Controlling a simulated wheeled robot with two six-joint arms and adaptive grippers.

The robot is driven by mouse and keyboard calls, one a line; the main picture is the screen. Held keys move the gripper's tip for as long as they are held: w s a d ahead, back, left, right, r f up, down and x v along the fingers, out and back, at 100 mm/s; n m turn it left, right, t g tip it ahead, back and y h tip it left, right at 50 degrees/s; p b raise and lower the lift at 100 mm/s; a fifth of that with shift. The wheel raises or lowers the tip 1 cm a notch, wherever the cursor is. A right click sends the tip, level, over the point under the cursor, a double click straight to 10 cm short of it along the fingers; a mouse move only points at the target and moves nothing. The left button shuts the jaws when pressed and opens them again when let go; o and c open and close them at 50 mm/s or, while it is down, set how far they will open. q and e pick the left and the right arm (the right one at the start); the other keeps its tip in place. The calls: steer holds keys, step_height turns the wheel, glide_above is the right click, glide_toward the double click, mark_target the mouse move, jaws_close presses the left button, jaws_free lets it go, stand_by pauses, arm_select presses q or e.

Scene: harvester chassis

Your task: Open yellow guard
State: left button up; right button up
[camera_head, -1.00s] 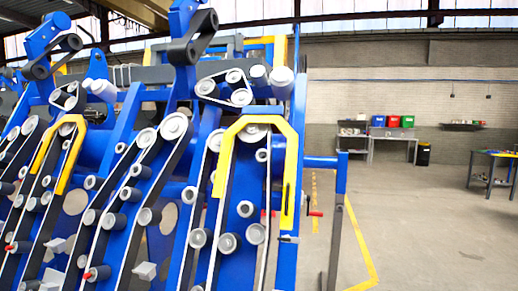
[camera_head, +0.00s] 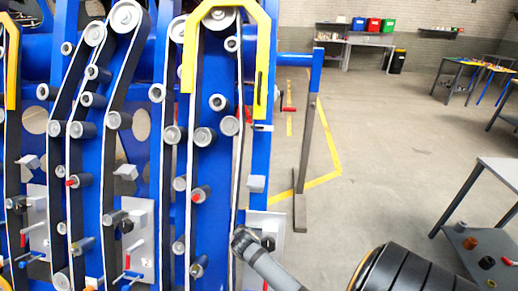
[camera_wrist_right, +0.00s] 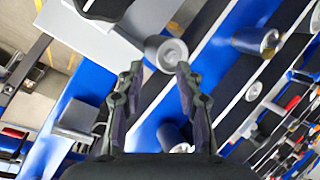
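The yellow guard (camera_head: 263,62) is an angular arch over the top of the rightmost belt section, in the upper middle of the head view. Its right leg hangs down beside the belt and carries a dark handle-like strip. A second yellow guard (camera_head: 12,65) is cut off at the left edge. In the right wrist view my right gripper (camera_wrist_right: 158,75) has its two dark fingers spread, with nothing held between them. A grey roller (camera_wrist_right: 166,53) shows just past the fingertips. I cannot make out the guard in the wrist view. My left gripper is not in view.
Blue frames with belts and rollers (camera_head: 204,137) fill the left half of the head view. A blue bar (camera_head: 316,68) with a dark post juts out right of the guard. A table (camera_head: 498,172) stands at right. Grey floor (camera_head: 390,150) lies open between.

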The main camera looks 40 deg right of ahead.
steer(key=w+d+r+m+t+h, duration=0.1)
steer(key=w+d+r+h, duration=0.15)
steer(key=w+r, duration=0.4)
steer(key=w+d+r+m+t+h, duration=0.1)
steer(key=w+d+r+t, duration=0.15)
steer(key=r, duration=0.75)
steer(key=m+h+b, duration=0.1)
steer(key=m+h, duration=0.7)
glide_toward(259, 89)
steer(key=shift+g+y, duration=0.25)
steer(key=p+x, duration=0.1)
steer(key=x, duration=0.2)
steer(key=p+x, duration=0.1)
steer(key=x, duration=0.2)
steer(key=p+x, duration=0.1)
steer(key=x, duration=0.3)
steer(key=shift+w+r, duration=0.15)
steer(key=shift+r, duration=0.2)
steer(key=shift+w+d+f, duration=0.1)
steer(key=shift+w+d, duration=0.1)
steer(key=shift+d, duration=0.1)
jaws_close()
